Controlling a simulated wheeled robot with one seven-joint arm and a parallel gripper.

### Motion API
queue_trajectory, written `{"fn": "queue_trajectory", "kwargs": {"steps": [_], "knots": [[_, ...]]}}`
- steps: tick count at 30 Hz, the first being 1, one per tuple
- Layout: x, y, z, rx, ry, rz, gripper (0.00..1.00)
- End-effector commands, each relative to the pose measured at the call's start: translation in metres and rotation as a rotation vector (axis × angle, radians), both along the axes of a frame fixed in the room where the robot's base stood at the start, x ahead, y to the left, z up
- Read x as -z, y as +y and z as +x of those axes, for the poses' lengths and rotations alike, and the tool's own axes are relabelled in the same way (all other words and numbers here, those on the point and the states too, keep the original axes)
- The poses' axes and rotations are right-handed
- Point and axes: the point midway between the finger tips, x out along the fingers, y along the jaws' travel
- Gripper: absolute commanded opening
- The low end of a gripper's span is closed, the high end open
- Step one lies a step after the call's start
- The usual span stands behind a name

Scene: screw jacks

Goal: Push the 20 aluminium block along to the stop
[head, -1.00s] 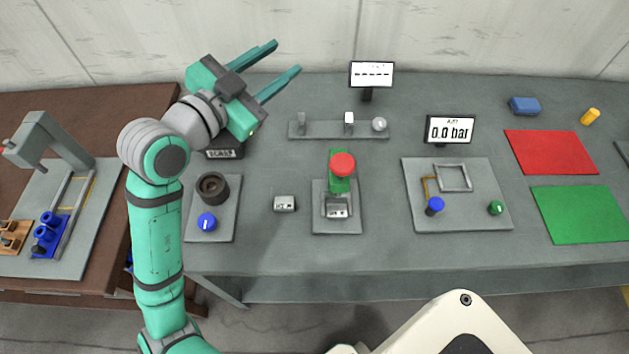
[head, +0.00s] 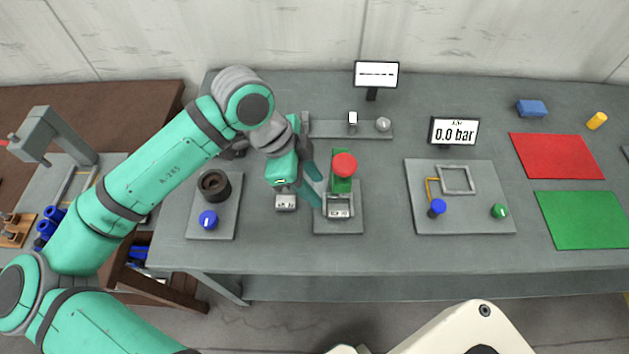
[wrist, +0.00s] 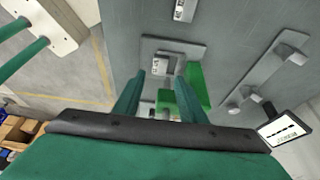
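A small silver block (head: 286,202) with a dark-printed label lies on the table left of the jack plate (head: 350,226). A second silver, labelled piece (head: 338,211) sits in the fixture on that plate, below a green upright (head: 340,184) with a red knob (head: 344,164). The labels are too small to read, so I cannot tell which is the 20 block or which part is the stop. My gripper (head: 316,194) points down between the loose block and the fixture. In the wrist view its fingers (wrist: 158,90) are apart, with nothing visibly held; contact is unclear.
A grey plate (head: 226,228) with a dark ring and blue knob lies left. A rail (head: 335,129) and a display (head: 376,75) stand behind. A plate with a grey frame (head: 455,179) and a 0.0 bar display (head: 454,132) are right. The front table strip is clear.

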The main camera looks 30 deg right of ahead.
Motion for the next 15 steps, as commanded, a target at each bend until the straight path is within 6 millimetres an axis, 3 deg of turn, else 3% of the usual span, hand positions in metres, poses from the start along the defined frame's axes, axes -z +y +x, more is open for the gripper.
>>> {"fn": "queue_trajectory", "kwargs": {"steps": [8, 15], "knots": [[0.003, -0.001, 0.000, -0.001, -0.001, -0.003, 0.38], [0.028, -0.010, -0.006, 0.000, 0.000, -0.002, 0.38]]}}
